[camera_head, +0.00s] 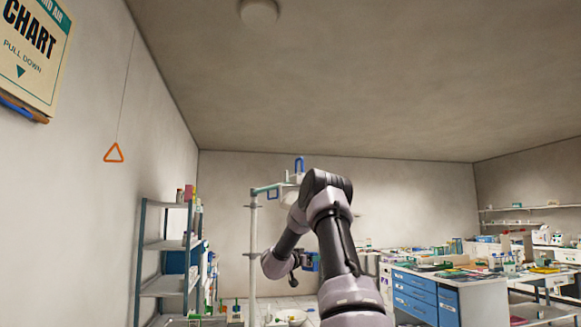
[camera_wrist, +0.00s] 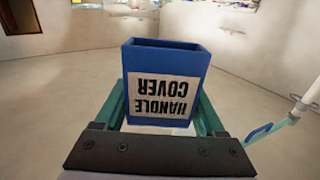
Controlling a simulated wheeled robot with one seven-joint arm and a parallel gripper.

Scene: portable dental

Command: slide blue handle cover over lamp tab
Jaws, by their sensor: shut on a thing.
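The blue handle cover (camera_wrist: 165,58) is a box-like sleeve with an open end facing up in the wrist view. Its white label reads "HANDLE COVER" upside down. My gripper (camera_wrist: 164,108) is shut on it, with a green finger on each side. A pale lamp head (camera_head: 290,194) on a stand (camera_head: 253,245) is partly hidden behind my arm. I cannot make out the lamp tab; cover and lamp look apart.
A grey shelf rack (camera_head: 165,246) stands at the left wall. A blue-drawered bench (camera_head: 430,296) with clutter is at the right. An orange triangle pull (camera_head: 113,153) hangs at left. In the wrist view, a white pole with a blue-green part (camera_wrist: 263,132) is close at right.

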